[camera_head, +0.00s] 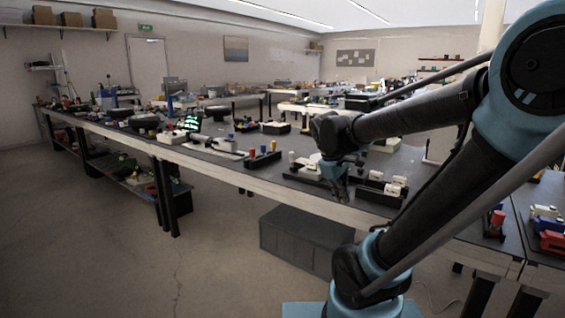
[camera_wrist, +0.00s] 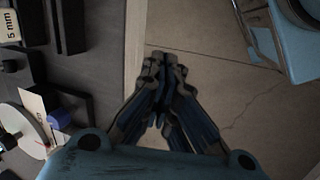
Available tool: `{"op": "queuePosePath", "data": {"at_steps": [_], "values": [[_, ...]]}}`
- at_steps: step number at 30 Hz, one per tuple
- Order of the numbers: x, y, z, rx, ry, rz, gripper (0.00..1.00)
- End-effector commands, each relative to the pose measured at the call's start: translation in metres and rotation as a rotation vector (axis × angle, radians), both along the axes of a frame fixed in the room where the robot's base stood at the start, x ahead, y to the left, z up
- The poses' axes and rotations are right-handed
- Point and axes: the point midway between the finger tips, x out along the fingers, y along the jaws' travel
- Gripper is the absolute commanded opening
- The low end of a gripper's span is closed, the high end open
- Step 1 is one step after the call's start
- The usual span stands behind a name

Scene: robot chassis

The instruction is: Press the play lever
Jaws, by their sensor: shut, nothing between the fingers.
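I cannot tell a play lever for certain in either view. My gripper (camera_head: 338,182) is shut and empty, pointing down near the front edge of the long workbench (camera_head: 350,211). In the wrist view its fingertips (camera_wrist: 165,62) are together, seen over the floor just right of the bench's pale edge. In the wrist view a white disc (camera_wrist: 16,140) and a blue knob (camera_wrist: 58,118) show at the lower left, apart from my fingers and partly cut off.
A black tray with white blocks (camera_head: 382,187) lies right of my gripper. A row of colored pegs (camera_head: 262,156) and a small lit screen (camera_head: 193,123) stand farther left on the bench. A grey bin (camera_head: 300,240) sits on the floor in front. Floor at the left is clear.

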Motion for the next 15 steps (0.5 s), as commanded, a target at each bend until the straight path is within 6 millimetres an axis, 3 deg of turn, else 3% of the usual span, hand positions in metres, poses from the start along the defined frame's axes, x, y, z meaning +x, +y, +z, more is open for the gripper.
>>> {"op": "queuePosePath", "data": {"at_steps": [15], "values": [[0.097, 0.058, 0.043, -0.285, 0.091, 0.445, 0.00]]}}
